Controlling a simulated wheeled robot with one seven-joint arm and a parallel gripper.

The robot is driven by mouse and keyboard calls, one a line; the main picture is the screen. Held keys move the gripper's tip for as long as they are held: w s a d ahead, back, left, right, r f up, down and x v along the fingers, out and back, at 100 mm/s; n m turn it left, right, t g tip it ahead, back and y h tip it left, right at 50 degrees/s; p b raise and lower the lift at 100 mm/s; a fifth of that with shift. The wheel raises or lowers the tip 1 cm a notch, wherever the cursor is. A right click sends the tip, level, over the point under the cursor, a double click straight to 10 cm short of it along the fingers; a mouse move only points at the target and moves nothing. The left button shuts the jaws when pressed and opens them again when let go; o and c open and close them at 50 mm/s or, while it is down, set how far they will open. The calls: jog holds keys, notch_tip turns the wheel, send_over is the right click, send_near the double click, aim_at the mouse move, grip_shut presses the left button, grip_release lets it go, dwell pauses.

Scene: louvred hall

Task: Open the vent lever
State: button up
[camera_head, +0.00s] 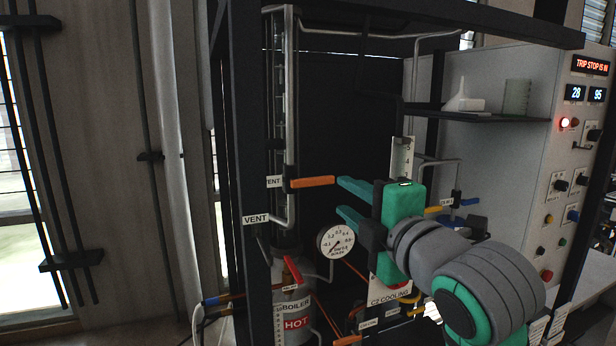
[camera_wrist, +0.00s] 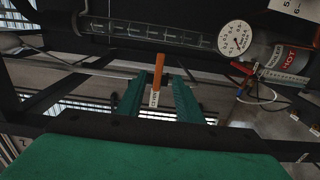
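The vent lever is an orange handle (camera_head: 312,182) that sticks out roughly level to the right from a pipe, beside a small VENT tag (camera_head: 273,182). In the wrist view the orange handle (camera_wrist: 158,70) shows in line with the gap between the fingertips. My gripper (camera_head: 342,198) has teal fingers, open and empty, just right of the handle's tip and slightly lower in the head view. It appears apart from the handle there. The wrist view also shows the open fingers (camera_wrist: 158,86), one on each side of the lever's line; contact cannot be seen.
A dark frame post (camera_head: 248,130) stands left of the lever. A pressure gauge (camera_head: 336,242) and a HOT boiler (camera_head: 293,310) with a red handle (camera_head: 291,270) sit below. A shelf (camera_head: 480,115) and a control panel (camera_head: 575,170) are on the right.

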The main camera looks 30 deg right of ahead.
aim_at(323, 182)
jog(key=x, duration=0.9)
jog(key=shift+a, duration=0.25)
jog(key=shift+w+d, duration=0.1)
jog(key=shift+d, duration=0.1)
jog(key=shift+w, duration=0.55)
grip_shut()
dwell(0.8)
